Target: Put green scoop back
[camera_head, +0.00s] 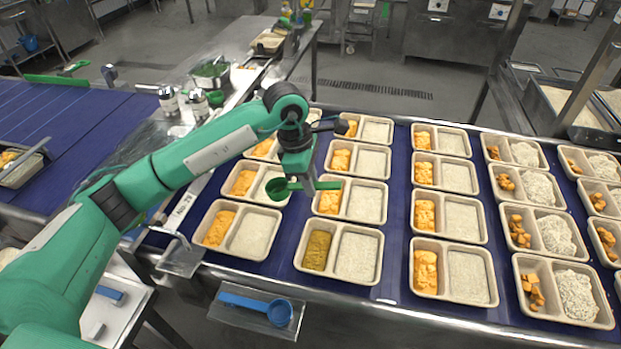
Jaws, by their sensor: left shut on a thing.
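The green scoop (279,188) is in my left gripper (302,186), held by its handle above the trays on the blue conveyor. Its round bowl points left and its handle runs to the right, roughly level. My left gripper is shut on the handle and points down. A blue scoop (278,312) lies in a clear holder (240,318) at the conveyor's front edge. Another clear holder (181,258) sits at the front edge to its left, and looks empty. My right gripper is not in view.
Rows of two-compartment trays (382,262) cover the blue conveyor (397,200). Left compartments hold orange or brown food; several at the right also hold rice. A second blue conveyor (75,125) is at the left. A pot (211,73) and shakers (198,102) stand on the metal counter.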

